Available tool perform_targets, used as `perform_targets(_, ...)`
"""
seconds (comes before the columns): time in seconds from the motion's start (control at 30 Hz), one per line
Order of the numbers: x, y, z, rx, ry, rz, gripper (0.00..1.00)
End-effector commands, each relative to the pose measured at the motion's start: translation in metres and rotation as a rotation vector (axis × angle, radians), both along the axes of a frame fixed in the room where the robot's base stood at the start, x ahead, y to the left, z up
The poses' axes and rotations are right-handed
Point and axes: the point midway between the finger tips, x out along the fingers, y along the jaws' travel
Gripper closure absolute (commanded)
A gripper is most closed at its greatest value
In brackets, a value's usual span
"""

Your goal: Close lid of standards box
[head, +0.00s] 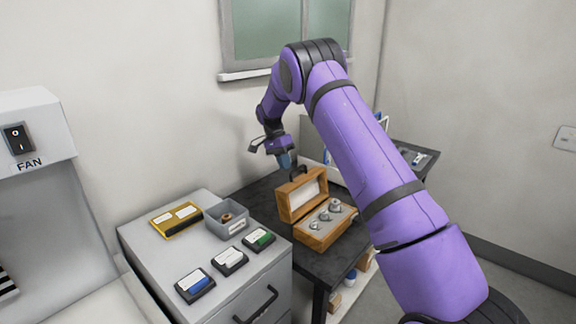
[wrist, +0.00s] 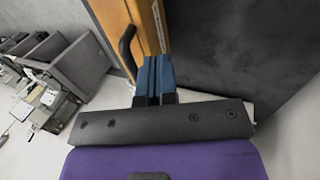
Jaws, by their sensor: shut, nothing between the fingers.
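The wooden standards box (head: 322,235) sits on the dark table with several metal weights (head: 335,206) in its base. Its lid (head: 302,194) stands open, upright along the back edge, with a pale lining facing the front. My gripper (head: 289,163) is shut and empty, just above and behind the top of the lid. In the wrist view the blue fingertips (wrist: 155,64) are together beside the wooden lid (wrist: 151,22) and its black handle (wrist: 128,50). I cannot tell whether the fingers touch the lid.
A grey cabinet (head: 206,296) stands left of the box, carrying a yellow case (head: 176,220), a grey bin (head: 226,221) and three small dark boxes. The dark table (head: 262,192) has bare room behind the box. My arm hides part of its right side.

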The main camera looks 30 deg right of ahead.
Motion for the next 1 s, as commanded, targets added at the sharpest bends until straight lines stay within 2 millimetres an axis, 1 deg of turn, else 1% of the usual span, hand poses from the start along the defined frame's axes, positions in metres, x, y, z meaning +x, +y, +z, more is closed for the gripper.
perform_targets(0.03, -0.005, -0.002, 0.000, 0.000, 0.001, 0.000, 1.00)
perform_targets(0.2, -0.014, -0.006, 0.000, 0.000, 0.002, 0.001, 1.00)
perform_targets(0.73, -0.017, -0.007, 0.001, 0.005, -0.008, 0.001, 1.00)
perform_targets(1.0, -0.027, -0.013, 0.010, 0.036, -0.087, -0.001, 1.00)
